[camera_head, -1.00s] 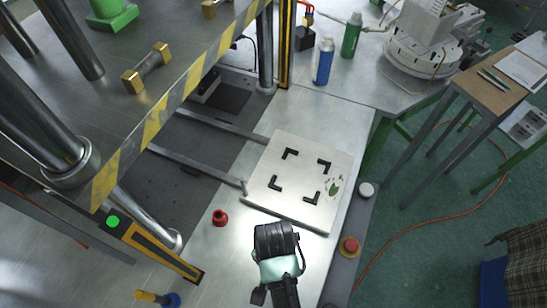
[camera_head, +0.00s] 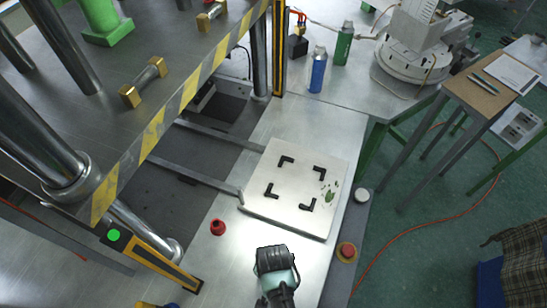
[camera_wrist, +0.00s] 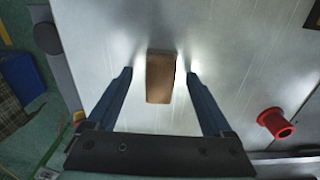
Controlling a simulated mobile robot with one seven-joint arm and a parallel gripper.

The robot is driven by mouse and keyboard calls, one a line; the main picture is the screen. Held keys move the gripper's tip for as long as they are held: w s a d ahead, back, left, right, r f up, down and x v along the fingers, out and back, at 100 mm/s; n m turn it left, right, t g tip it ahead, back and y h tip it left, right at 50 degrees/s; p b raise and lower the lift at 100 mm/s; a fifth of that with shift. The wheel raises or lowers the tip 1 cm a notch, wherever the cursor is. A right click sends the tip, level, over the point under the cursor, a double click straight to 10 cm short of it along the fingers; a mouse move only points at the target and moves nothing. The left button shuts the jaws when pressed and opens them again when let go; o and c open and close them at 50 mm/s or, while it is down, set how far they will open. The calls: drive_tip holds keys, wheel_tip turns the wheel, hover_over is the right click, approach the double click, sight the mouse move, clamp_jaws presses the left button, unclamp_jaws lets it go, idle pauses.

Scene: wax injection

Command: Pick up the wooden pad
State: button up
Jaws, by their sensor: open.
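The wooden pad (camera_wrist: 160,77) is a small brown rectangular block lying on the bare metal table in the wrist view. My gripper (camera_wrist: 160,80) is open, with one blue finger on each side of the pad in the picture and a gap to it on both sides. No contact shows; how high the fingers are above the table I cannot tell. In the head view my wrist (camera_head: 275,265) is at the bottom centre and hides the pad and the fingertips.
A red knob-like part (camera_head: 218,227) stands left of my wrist; it also shows in the wrist view (camera_wrist: 277,122). A pale plate (camera_head: 290,213) with black corner marks lies just beyond. A red button (camera_head: 347,251) is at the right edge. The press (camera_head: 115,180) fills the left.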

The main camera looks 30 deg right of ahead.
drive_tip(key=shift+c, duration=0.2)
clamp_jaws()
wheel_tip(320, 180, up, 10)
drive_tip(key=shift+r+b, duration=0.1)
drive_tip(key=shift+b, duration=0.25)
idle(0.4)
